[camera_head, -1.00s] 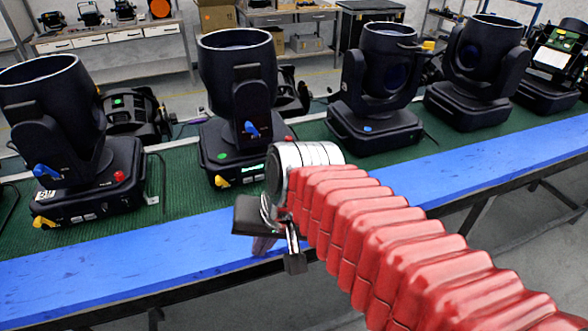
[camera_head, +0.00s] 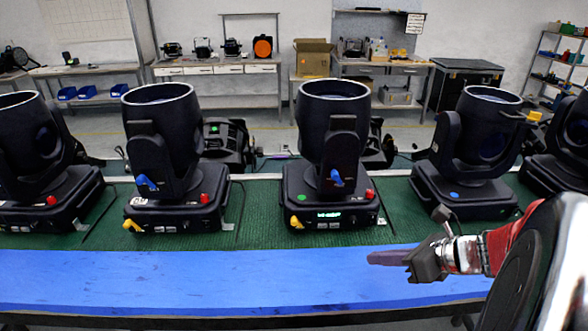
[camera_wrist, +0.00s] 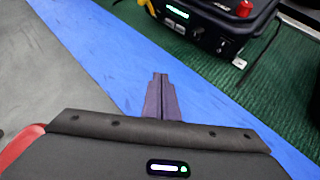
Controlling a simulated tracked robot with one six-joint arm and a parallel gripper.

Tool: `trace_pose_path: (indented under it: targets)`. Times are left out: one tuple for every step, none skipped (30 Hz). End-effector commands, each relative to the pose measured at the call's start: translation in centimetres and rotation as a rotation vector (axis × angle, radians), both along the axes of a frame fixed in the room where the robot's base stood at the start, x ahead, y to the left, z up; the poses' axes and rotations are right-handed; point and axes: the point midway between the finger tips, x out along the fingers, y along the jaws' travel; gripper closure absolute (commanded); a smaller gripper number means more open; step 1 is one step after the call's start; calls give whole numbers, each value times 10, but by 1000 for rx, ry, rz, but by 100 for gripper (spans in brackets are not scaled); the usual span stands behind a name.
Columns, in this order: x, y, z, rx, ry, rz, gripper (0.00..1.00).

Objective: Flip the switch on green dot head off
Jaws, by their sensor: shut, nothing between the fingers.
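The green dot head (camera_head: 333,125) is a black moving head standing on the green mat, with a green dot (camera_head: 301,197) on its base. Its base front has a lit display (camera_head: 328,214), a yellow knob (camera_head: 297,222) and a red knob (camera_head: 370,194). A blue lever (camera_head: 337,178) is on its yoke. My gripper (camera_head: 372,258) is shut and empty above the blue strip, right of and in front of the base. In the wrist view, the shut fingers (camera_wrist: 160,78) lie below a base with a lit display (camera_wrist: 178,12).
Similar heads stand on both sides: one with a blue dot (camera_head: 472,150) to the right, one (camera_head: 165,140) to the left. The blue front strip (camera_head: 200,280) is bare. Benches (camera_head: 215,72) stand along the back wall.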

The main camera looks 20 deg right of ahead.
Motion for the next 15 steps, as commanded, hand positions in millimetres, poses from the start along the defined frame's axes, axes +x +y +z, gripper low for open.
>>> trace_pose_path:
  targets:
    - [0, -12, -1, 48, 3, -62, 100]
    - [0, -17, -1, 72, 2, -92, 100]
    - [0, -23, -1, 98, 2, -122, 100]
    - [0, -26, -1, 113, 1, -140, 100]
    - [0, -28, 0, 125, 2, -154, 100]
    - [0, -30, 0, 135, 1, -165, 100]
    - [1, -31, 0, 139, 1, -169, 100]
    - [1, -31, 0, 141, 1, -172, 100]
    - [1, -31, 0, 142, 0, -172, 100]
    - [1, -31, 0, 141, 0, -172, 100]
    - [1, -31, 0, 142, 1, -171, 100]
    - [1, -31, 0, 141, 1, -170, 100]
    - [1, -31, 0, 140, 0, -170, 100]
    - [1, -31, 0, 140, 1, -170, 100]
    - [1, -31, 0, 140, 1, -170, 100]
